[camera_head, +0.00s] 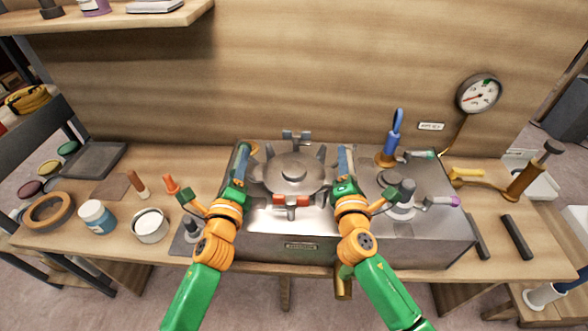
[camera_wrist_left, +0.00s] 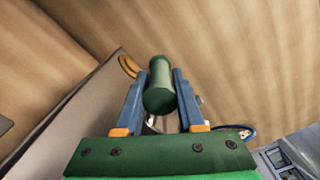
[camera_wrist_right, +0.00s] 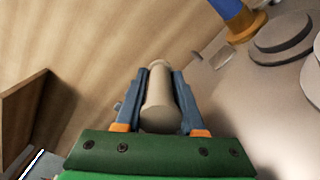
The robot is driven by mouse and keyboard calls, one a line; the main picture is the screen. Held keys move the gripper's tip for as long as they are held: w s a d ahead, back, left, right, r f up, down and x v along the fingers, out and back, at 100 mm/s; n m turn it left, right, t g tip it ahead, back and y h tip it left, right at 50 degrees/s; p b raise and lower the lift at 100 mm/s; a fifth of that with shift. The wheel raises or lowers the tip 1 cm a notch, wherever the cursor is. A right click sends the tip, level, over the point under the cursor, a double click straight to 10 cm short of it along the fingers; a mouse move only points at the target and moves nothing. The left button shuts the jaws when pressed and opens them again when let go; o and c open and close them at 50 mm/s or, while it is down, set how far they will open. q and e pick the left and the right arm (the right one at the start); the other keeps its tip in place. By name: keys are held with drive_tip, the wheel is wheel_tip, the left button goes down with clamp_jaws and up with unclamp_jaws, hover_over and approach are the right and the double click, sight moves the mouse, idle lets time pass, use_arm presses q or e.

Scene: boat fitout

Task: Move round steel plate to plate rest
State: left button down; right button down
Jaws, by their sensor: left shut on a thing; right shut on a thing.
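The round steel plate (camera_head: 294,178) sits in the middle of the steel unit (camera_head: 300,240) on the bench, with a raised hub at its centre. My left gripper (camera_head: 241,160) is at the plate's left side, shut on a green cylindrical grip (camera_wrist_left: 159,88). My right gripper (camera_head: 346,162) is at its right side, shut on a beige cylindrical grip (camera_wrist_right: 159,98). How the grips join the plate is hidden by the fingers. I cannot tell which part is the plate rest.
A red-and-grey clamp (camera_head: 291,201) lies in front of the plate. A blue-handled tool (camera_head: 393,138) and round steel fittings (camera_head: 402,198) stand to the right. A dark slab (camera_head: 88,159), a white tin (camera_head: 150,226) and a blue jar (camera_head: 97,217) are on the left.

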idle(0.8)
